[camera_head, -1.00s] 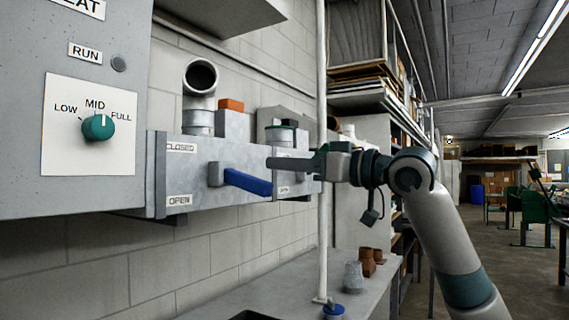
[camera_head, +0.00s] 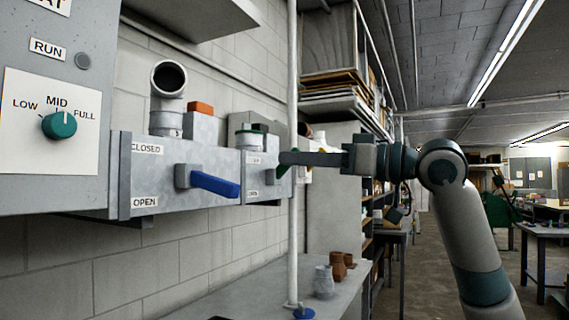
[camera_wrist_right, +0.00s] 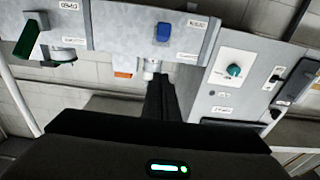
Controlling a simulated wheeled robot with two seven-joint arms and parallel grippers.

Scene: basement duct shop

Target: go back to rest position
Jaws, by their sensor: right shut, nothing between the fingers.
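My right gripper (camera_head: 284,158) reaches in from the right in the head view, shut with nothing between its fingers. In the right wrist view its dark fingers (camera_wrist_right: 160,95) point at the duct wall. It is to the right of the blue lever (camera_head: 215,185) on the grey duct box (camera_head: 205,140), with a gap in the picture between them. The lever lies nearly level, between the CLOSED and OPEN labels; it also shows in the right wrist view (camera_wrist_right: 163,33). My left gripper is not in view.
A grey panel with a teal dial (camera_head: 59,125) stands at left. A white vertical pipe (camera_head: 293,225) stands near my gripper. Below, a bench (camera_head: 255,285) holds brown and grey pots (camera_head: 337,268). A green lever (camera_wrist_right: 28,38) is in the wrist view.

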